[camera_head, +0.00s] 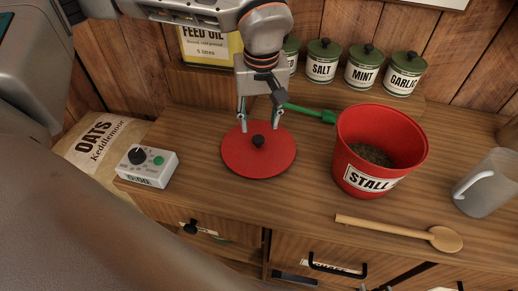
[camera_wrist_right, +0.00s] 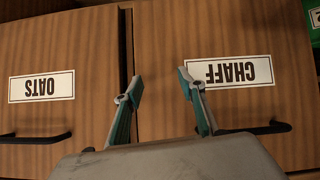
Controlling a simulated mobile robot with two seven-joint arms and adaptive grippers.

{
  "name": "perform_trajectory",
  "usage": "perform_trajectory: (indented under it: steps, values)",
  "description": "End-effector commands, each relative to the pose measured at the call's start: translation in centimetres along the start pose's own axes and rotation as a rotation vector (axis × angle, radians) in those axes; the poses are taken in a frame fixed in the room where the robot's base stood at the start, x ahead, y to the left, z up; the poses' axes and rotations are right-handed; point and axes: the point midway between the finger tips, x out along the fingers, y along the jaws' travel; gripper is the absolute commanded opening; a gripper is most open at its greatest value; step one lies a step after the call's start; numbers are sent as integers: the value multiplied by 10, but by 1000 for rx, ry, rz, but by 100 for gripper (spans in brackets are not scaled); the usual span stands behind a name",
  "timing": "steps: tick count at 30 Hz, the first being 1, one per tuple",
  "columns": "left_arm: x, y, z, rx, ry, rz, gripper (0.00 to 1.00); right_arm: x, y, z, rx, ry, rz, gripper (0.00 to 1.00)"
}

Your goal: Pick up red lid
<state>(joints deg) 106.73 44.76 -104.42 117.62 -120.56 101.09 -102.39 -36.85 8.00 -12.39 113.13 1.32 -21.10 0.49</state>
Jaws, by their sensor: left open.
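The red lid (camera_head: 240,158), a flat round disc with a black knob (camera_head: 258,141), lies on the wooden counter in the head view. My left gripper (camera_head: 259,125) points down over the lid's far half. Its two fingers are apart and empty, with the tips to either side of the knob and just behind it in the picture. I cannot tell whether the tips touch the lid. My right gripper (camera_wrist_right: 161,82) is open and empty in the right wrist view, in front of drawer fronts labelled OATS (camera_wrist_right: 25,102) and CHAFF (camera_wrist_right: 255,95).
A red bucket (camera_head: 350,145) labelled STALL stands right of the lid, with a green-handled tool (camera_head: 310,112) behind. A timer (camera_head: 146,170) is left. Green-lidded tins (camera_head: 321,68) line the back.

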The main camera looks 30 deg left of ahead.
Motion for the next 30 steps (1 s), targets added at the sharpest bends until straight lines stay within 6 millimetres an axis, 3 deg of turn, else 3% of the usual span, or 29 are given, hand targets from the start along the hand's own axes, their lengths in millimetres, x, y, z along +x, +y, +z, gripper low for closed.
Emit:
perform_trajectory:
  steps: [15,22,23,27,30]
  values:
    - [57,-2,3,0,-2,-1,41,1,2,10,-5,-14,4,40]
    - [59,-2,3,0,0,0,41,1,2,9,-6,-15,5,40]
    - [59,-2,3,0,0,0,36,1,2,9,-6,-14,5,40]
    - [59,-2,3,0,0,0,0,1,2,9,-6,-14,5,40]
    - [59,-2,3,0,0,0,0,1,2,9,-5,-14,5,40]
